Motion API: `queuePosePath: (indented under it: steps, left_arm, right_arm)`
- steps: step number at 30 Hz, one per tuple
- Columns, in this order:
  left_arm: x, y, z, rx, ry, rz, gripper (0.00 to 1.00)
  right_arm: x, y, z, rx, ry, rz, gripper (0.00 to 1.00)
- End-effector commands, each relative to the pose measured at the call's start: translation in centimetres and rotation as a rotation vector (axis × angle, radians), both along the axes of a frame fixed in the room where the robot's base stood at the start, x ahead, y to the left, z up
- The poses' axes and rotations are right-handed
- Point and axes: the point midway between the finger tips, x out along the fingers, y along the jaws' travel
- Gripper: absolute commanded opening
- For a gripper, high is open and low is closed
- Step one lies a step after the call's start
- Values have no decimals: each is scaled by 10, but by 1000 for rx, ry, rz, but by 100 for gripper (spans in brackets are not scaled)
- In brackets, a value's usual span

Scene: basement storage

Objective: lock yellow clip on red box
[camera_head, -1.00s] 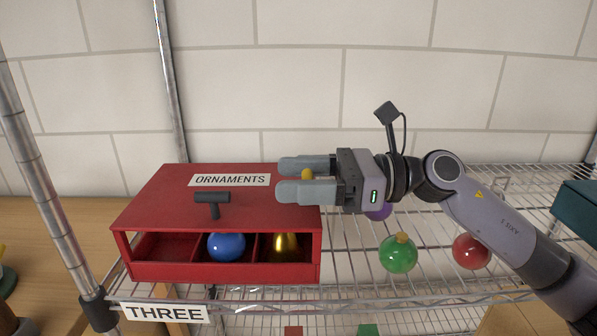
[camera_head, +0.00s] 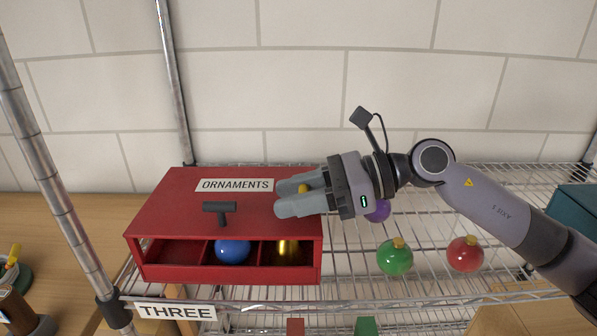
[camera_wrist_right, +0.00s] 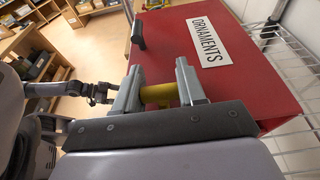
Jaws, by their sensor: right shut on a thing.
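The red box (camera_head: 175,215) labelled ORNAMENTS stands on the wire shelf, with a dark T-shaped handle (camera_head: 219,208) on its top. Its open front shows compartments; a blue ball (camera_head: 232,250) sits in the middle one and a gold ornament (camera_head: 288,252) in the right one. My right gripper (camera_head: 290,197) is over the box's right top side. Its fingers are shut on the yellow clip (camera_wrist_right: 160,95), which shows between them in the wrist view. In the head view only a bit of yellow (camera_head: 304,188) shows; the clip's lower end is hidden.
Purple (camera_head: 379,211), green (camera_head: 395,257) and red (camera_head: 465,254) ornaments lie on the wire shelf right of the box. A metal post (camera_head: 45,160) stands at the left. A teal box (camera_head: 577,212) is at the far right. A THREE sign (camera_head: 176,311) hangs in front.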

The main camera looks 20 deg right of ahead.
Motion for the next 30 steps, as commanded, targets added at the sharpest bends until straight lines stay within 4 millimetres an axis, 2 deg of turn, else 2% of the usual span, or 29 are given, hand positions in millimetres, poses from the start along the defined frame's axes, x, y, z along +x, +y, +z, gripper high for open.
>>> queuePosePath:
  steps: [13, 14, 15, 16, 25, 30]
  left_arm:
    - [-4, 1, 0, 3, 8, 8, 72]
    - [-4, 1, 0, 2, 8, 7, 72]
    - [-5, 1, 0, 2, 9, 6, 72]
    - [-5, 0, 0, 2, 9, 6, 72]
    - [-5, -1, 0, -1, 8, 5, 72]
    - [-5, -2, -5, -3, 11, 4, 72]
  right_arm:
    - [1, 1, -2, -50, 13, -2, 9]
    - [1, 0, -3, -50, 13, -2, 43]
    - [1, 0, -3, -50, 13, -2, 56]
    - [1, 0, -3, -50, 13, -2, 62]
    - [0, -1, -3, -49, 14, -2, 62]
    - [-4, -18, 1, -51, 14, -4, 62]
